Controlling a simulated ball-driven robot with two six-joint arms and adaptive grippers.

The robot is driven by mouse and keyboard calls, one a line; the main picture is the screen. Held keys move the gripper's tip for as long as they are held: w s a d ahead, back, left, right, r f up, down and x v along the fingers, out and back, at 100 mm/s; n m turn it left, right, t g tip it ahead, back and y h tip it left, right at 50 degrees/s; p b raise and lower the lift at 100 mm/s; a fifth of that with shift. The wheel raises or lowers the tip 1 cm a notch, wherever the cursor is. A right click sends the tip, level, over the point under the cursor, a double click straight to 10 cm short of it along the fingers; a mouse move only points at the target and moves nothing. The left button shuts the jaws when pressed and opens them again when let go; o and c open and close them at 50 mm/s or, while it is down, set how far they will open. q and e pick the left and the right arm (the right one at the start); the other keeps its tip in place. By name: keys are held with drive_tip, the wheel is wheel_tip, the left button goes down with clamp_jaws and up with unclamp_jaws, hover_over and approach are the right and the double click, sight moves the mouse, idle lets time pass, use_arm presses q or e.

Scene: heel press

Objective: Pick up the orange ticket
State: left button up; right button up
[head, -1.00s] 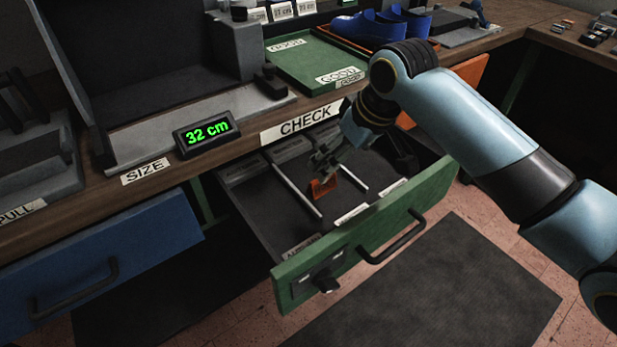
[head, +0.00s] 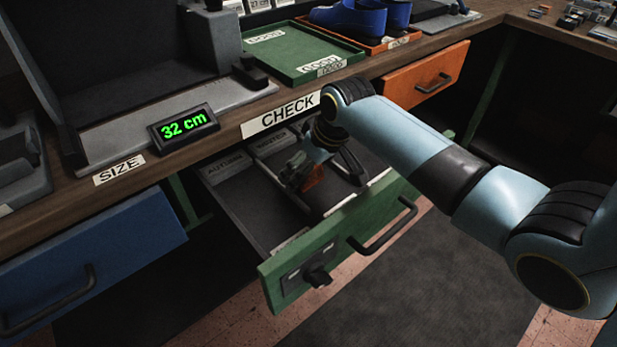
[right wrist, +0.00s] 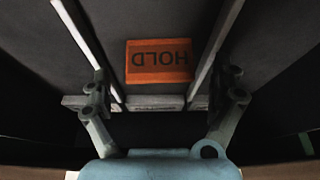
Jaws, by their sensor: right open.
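The orange ticket (right wrist: 160,62), marked HOLD, lies in the middle compartment of the open green drawer (head: 345,235). In the head view the ticket (head: 314,177) shows partly, beside my right gripper (head: 303,172). In the right wrist view the open fingers of my right gripper (right wrist: 163,92) stand apart at left and right, with the ticket between and beyond them. Nothing is held between the fingers. Part of the drawer is hidden behind my right arm in the head view. My left gripper is not in view.
The workbench with the CHECK label (head: 281,114) overhangs the drawer's back. Thin dividers (right wrist: 84,36) flank the ticket. A green tray (head: 300,55) stands on the bench.

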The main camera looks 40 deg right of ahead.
drive_tip(key=c, duration=0.9)
drive_tip(key=shift+r, duration=0.1)
